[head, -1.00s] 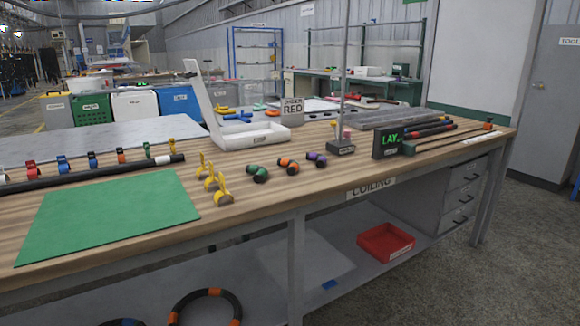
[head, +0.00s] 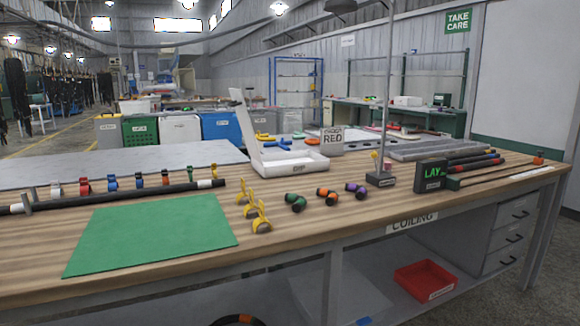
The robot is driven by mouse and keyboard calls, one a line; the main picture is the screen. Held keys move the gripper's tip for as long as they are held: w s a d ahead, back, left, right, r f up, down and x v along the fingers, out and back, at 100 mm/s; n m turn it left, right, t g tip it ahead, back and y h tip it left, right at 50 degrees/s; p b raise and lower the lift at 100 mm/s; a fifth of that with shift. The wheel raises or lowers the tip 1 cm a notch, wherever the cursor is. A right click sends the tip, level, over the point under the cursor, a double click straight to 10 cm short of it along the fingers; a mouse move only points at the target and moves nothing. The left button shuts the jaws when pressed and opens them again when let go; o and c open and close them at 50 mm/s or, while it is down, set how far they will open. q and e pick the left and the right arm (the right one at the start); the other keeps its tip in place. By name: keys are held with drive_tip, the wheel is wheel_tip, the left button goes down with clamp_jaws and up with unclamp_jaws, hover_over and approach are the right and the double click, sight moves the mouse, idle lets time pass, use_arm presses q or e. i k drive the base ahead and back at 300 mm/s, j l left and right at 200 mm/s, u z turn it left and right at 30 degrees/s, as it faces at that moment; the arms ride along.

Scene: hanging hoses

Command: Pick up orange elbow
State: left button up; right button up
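The orange elbow (head: 327,197) is a short black piece with orange bands lying on the wooden workbench (head: 180,262). It sits between a green-banded elbow (head: 295,202) on its left and a purple-banded elbow (head: 356,190) on its right, apart from both. Neither of my grippers is in view.
Yellow clips (head: 260,218) stand left of the elbows, beside a green mat (head: 150,234). A white open case (head: 290,164) lies behind them. A stand with a tall pole (head: 380,178) and a dark "LAY" sign (head: 431,175) are to the right. The bench front is clear.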

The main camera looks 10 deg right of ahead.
sight(332, 197)
drive_tip(key=i+l+u, duration=0.1)
drive_tip(key=l, duration=0.25)
drive_tip(key=i+l+u, duration=0.1)
drive_tip(key=i+l, duration=0.15)
drive_tip(key=i+l+u, duration=0.1)
drive_tip(key=l, duration=0.35)
drive_tip(key=i+l+u, duration=0.1)
drive_tip(key=i+l, duration=0.15)
drive_tip(key=l, duration=0.1)
